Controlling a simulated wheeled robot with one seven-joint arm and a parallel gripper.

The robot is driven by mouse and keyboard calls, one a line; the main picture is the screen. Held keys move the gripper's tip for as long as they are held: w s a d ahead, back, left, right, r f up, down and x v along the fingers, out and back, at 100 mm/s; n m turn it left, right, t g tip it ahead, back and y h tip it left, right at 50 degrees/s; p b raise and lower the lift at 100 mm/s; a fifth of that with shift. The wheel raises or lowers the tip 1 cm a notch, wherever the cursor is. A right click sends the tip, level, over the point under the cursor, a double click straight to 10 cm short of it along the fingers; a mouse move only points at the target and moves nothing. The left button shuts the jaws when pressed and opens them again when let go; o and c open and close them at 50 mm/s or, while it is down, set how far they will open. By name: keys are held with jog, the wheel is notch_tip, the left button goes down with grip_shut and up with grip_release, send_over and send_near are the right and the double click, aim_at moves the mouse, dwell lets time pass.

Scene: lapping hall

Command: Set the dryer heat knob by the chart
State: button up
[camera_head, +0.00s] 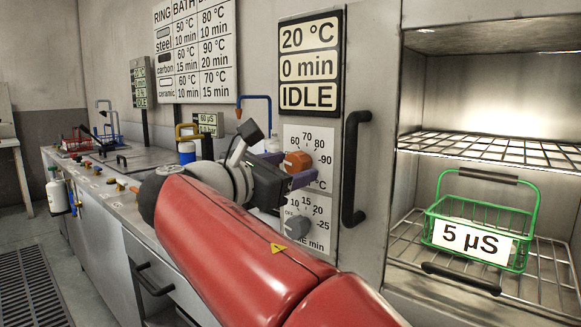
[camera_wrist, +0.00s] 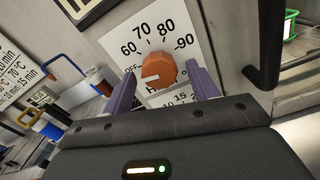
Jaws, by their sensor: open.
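The orange heat knob (camera_head: 297,161) is on the dryer's white dial plate, marked 60 to 90; it also shows in the wrist view (camera_wrist: 158,70). Its white mark points left, toward OFF. My gripper (camera_wrist: 161,78) is open, its purple fingers on either side of the knob; I cannot tell whether they touch it. The dryer display (camera_head: 310,66) reads 20 °C, 0 min, IDLE.
A grey time knob (camera_head: 298,228) sits below the heat knob. A black door handle (camera_head: 354,168) stands close to the right. A green basket (camera_head: 432,212) labelled 5 µS is on the lower rack of the open dryer. A bench with baths runs left.

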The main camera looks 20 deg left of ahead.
jog(key=shift+w, duration=0.2)
jog(key=shift+c, duration=0.3)
jog(key=c, duration=0.9)
jog(key=shift+c, duration=0.2)
